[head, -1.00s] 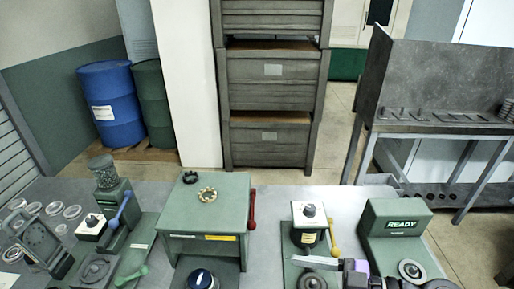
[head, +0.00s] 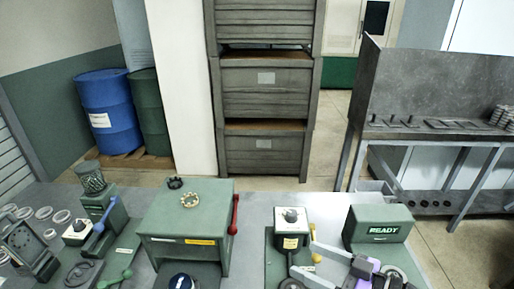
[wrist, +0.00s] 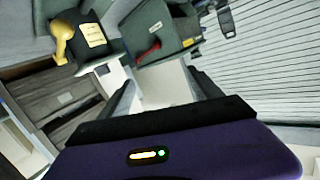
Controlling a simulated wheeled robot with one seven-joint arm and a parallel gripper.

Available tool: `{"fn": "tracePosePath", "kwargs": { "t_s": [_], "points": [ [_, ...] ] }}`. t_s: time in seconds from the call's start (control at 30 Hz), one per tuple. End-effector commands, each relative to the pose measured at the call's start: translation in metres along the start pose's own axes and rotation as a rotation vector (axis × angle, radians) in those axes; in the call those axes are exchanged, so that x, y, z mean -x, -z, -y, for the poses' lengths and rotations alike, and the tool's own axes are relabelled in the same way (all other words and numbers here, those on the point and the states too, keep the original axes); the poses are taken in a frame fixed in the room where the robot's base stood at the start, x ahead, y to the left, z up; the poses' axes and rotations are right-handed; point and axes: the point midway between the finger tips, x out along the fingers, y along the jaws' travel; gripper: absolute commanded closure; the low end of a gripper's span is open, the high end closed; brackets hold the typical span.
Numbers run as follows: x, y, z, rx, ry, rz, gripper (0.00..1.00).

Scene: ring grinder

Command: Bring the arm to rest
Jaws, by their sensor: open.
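My gripper (head: 302,258) is low at the right in the head view, over the grey bench, with its purple body to the right and two grey fingers pointing left. The fingers are apart with nothing between them. In the wrist view my gripper (wrist: 160,80) also shows two spread dark fingers. In the head view it is beside the green station with the white control box (head: 291,220) and yellow lever, and in front of the green READY unit (head: 380,228). Whether it touches anything cannot be told.
A green press table (head: 190,222) with a red lever carries a brass ring (head: 190,200) and a dark ring (head: 175,183). Further left are a blue-levered station (head: 103,212) and several loose rings. A steel rack (head: 440,85) stands behind right. Bench between the stations is partly clear.

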Motion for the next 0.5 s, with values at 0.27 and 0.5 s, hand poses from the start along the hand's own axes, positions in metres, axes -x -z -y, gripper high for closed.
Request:
{"fn": "tracePosePath", "kwargs": {
  "t_s": [0.27,0.5],
  "points": [
    [0.023,-0.040,-0.043,-0.155,-0.361,-0.011,0.26],
    [0.092,-0.102,-0.043,-0.221,-0.744,-0.079,0.26]
  ]
}}
